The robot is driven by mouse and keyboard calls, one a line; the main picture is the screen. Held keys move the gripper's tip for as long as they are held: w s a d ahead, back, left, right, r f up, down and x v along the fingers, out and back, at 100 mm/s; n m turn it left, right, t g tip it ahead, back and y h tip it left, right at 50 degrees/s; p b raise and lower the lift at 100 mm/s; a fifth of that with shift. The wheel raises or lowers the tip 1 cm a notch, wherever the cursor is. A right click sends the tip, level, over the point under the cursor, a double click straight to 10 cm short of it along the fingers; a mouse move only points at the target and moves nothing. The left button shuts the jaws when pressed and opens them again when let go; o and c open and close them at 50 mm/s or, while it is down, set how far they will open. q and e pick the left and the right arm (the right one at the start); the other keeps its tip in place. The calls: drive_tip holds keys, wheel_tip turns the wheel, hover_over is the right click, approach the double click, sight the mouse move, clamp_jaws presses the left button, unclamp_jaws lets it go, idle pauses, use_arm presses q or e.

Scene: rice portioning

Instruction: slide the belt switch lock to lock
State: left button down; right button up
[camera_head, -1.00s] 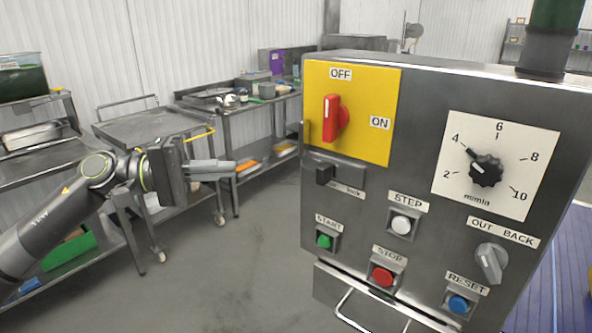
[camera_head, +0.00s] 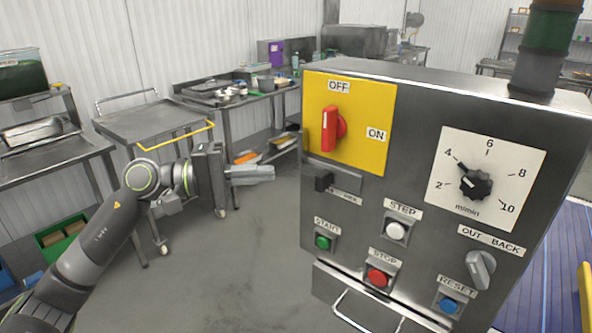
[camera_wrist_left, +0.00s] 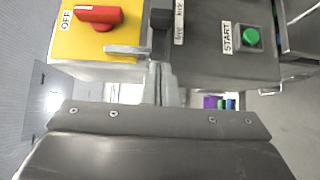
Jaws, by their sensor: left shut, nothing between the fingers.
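The control box stands at the right in the head view. The switch lock, a small black slider (camera_head: 322,180), sits on a grey plate (camera_head: 347,183) below the yellow panel (camera_head: 372,152) with the red switch (camera_head: 328,130). Lettering beside the slider is partly covered and hard to read. My left gripper (camera_head: 272,173) is shut and empty, to the left of the slider and apart from it in the head view. In the left wrist view the shut fingers (camera_wrist_left: 160,84) point toward the black slider (camera_wrist_left: 161,16) and the box edge. My right gripper is not in view.
The START button (camera_head: 324,242), STOP button (camera_head: 377,278) and STEP button (camera_head: 396,231) sit below the slider. The speed dial (camera_head: 475,186) is at the right. A steel cart (camera_head: 150,120) and a bench (camera_head: 235,105) stand behind my left arm. Open floor lies between.

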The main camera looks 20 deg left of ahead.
sight(309, 169)
use_arm(q)
drive_tip(key=p+x, duration=0.2)
drive_tip(key=x, duration=0.2)
drive_tip(key=shift+r, duration=0.2)
drive_tip(key=d+p, duration=0.1)
drive_tip(key=s+d+p, duration=0.1)
drive_tip(key=d, duration=0.1)
drive_tip(key=shift+s+d+f+p, duration=0.25)
drive_tip(key=shift+p, duration=0.15)
